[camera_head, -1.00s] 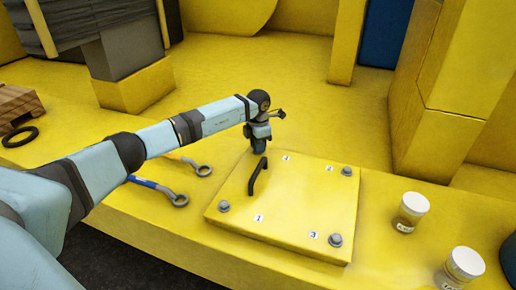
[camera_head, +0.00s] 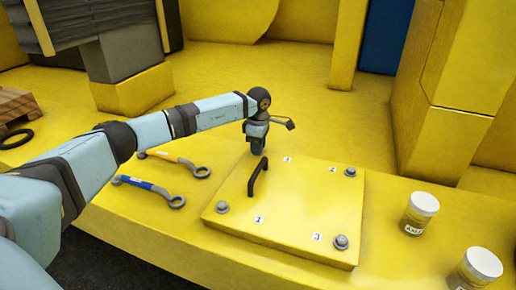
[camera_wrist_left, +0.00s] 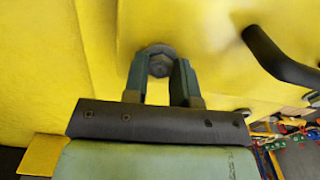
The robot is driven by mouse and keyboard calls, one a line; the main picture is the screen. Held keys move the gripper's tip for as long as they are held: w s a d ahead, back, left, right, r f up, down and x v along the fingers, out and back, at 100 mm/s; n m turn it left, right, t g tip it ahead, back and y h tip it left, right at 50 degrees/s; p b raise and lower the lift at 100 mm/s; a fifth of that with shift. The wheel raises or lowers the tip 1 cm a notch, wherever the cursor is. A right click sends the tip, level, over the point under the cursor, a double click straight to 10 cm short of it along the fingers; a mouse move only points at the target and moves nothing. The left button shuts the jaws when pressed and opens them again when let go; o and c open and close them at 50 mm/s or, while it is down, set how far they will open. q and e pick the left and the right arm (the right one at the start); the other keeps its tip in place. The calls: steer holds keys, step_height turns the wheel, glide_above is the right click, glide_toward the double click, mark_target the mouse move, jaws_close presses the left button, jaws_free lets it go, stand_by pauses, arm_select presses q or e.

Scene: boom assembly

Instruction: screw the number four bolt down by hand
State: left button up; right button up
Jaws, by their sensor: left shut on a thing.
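A yellow square cover plate (camera_head: 285,205) with a black handle (camera_head: 258,178) lies on the yellow surface. My left gripper (camera_head: 256,151) points down at its far left corner. In the left wrist view its two fingers (camera_wrist_left: 160,78) are shut on either side of a grey hex bolt head (camera_wrist_left: 158,62). In the head view the gripper hides this bolt. A small number label (camera_head: 287,159) stands near that corner, too small to read surely. Other bolts show at the near left (camera_head: 222,207), near right (camera_head: 341,242) and far right (camera_head: 350,172) corners. My right gripper is not in view.
An orange-handled wrench (camera_head: 175,162) and a blue-handled wrench (camera_head: 150,188) lie left of the plate, below my left arm. Two white-lidded jars stand at the right (camera_head: 419,214) (camera_head: 476,272). The black handle (camera_wrist_left: 285,58) rises close beside the gripper.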

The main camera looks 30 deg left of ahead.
arm_select(q)
steer(key=shift+r+m, duration=0.1)
steer(key=shift+m, duration=0.2)
steer(key=o, duration=0.9)
step_height(320, 180, up, 14)
steer(key=shift+f+b, duration=0.1)
steer(key=shift+b, duration=0.45)
